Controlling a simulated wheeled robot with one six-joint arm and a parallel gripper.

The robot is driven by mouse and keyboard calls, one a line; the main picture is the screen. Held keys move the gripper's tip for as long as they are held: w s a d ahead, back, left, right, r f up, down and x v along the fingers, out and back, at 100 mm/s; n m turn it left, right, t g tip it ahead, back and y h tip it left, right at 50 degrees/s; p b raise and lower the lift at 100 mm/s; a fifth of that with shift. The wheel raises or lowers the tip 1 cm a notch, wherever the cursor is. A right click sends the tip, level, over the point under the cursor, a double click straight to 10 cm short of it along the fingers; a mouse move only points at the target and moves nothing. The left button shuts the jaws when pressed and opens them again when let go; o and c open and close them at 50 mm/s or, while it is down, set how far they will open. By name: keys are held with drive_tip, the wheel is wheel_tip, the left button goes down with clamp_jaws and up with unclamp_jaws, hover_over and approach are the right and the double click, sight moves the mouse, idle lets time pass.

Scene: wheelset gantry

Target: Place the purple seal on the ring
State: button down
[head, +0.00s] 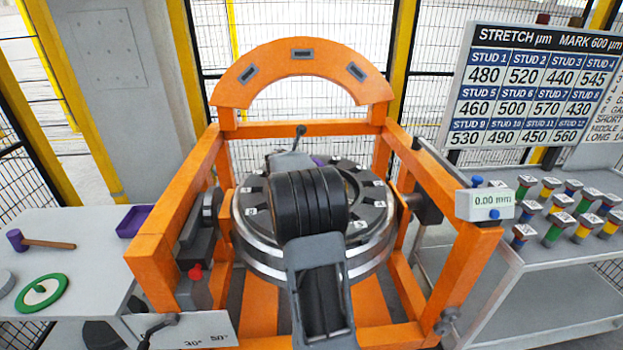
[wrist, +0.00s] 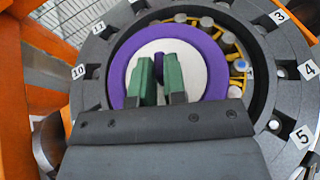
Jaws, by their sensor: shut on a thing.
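The purple seal (wrist: 122,70) is a purple band around a white disc with a small upright purple grip tab in the middle. My gripper (wrist: 160,66), with green fingers, is shut on that tab. In the wrist view the seal is over the opening of the dark numbered ring (wrist: 90,60), left of its middle. I cannot tell whether it touches the ring or hovers above. In the head view the ring (head: 376,212) sits in the orange gantry. My own arm hides the gripper and most of the seal there; only a purple sliver shows behind it.
Yellow and grey parts (wrist: 237,64) show in the gap right of the seal. The orange gantry frame (head: 165,215) surrounds the ring, with an arch (head: 302,54) behind. A left table holds a mallet (head: 40,243), purple tray (head: 134,221) and green-rimmed disc (head: 41,293). Coloured studs (head: 560,202) stand right.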

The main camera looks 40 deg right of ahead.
drive_tip(key=d+f, duration=0.2)
drive_tip(key=f, duration=0.1)
drive_tip(key=d+f+b, duration=0.1)
drive_tip(key=d+f, duration=0.2)
drive_tip(key=shift+w+d, duration=0.1)
drive_tip(key=shift+w, duration=0.05)
drive_tip(key=shift+d+f+b, duration=0.25)
drive_tip(key=shift+f+b, duration=0.05)
drive_tip(key=shift+f, duration=1.35)
drive_tip(key=shift+f+b, duration=0.2)
drive_tip(key=shift+b, duration=0.1)
drive_tip(key=c, duration=1.2)
unclamp_jaws()
drive_tip(key=shift+o, duration=0.2)
drive_tip(key=shift+r, duration=0.2)
